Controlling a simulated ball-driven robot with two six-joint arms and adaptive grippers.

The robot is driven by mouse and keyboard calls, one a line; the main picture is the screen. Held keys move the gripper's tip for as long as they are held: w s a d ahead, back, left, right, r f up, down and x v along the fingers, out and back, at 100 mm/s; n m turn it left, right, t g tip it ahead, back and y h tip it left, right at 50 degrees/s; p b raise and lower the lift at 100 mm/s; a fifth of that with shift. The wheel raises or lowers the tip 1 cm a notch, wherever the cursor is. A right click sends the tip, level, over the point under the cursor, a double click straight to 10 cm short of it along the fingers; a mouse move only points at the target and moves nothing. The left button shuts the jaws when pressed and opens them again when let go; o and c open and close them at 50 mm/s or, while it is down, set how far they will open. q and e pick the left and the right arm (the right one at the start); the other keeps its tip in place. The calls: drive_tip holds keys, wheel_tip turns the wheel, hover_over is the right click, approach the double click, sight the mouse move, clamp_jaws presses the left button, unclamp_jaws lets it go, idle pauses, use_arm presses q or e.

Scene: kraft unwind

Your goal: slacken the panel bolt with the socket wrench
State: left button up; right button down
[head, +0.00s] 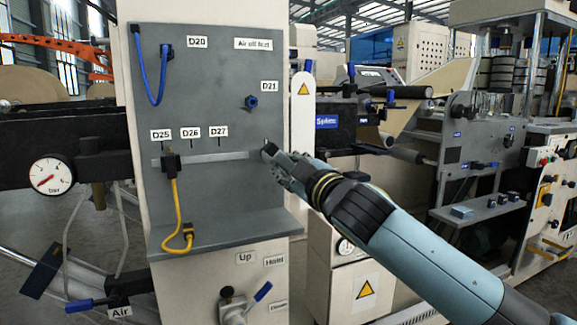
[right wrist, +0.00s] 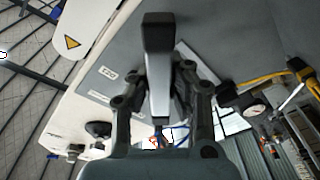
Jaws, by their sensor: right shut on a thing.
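My right gripper (head: 285,168) is at the right edge of the grey panel (head: 215,65), below the D21 label. It is shut on the socket wrench, whose dark end (head: 269,148) shows at the panel face. In the right wrist view the wrench (right wrist: 160,95) is a grey bar with a dark block at its end, between the fingers of my right gripper (right wrist: 160,80). I cannot make out the panel bolt apart from the wrench, nor tell whether the socket sits on it. My left gripper is not in view.
A blue fitting (head: 251,101) sticks out above the wrench. A blue cable (head: 147,80) hangs at upper left. A yellow cable (head: 173,205) hangs from the slotted rail (head: 222,157) to the panel's lower ledge (head: 225,228). A pressure gauge (head: 50,177) is at far left.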

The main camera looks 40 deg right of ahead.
drive_tip(key=shift+w+d+p, duration=0.15)
drive_tip(key=shift+w+p, duration=0.35)
drive_tip(key=shift+w, duration=0.15)
idle(1.4)
drive_tip(key=shift+r+n+p, duration=0.25)
drive_tip(key=shift+n+p, duration=0.15)
drive_tip(key=shift+p, duration=0.25)
drive_tip(key=shift+n+p, duration=0.6)
drive_tip(key=shift+p, duration=0.05)
drive_tip(key=shift+f+n, duration=0.15)
drive_tip(key=shift+n, duration=0.15)
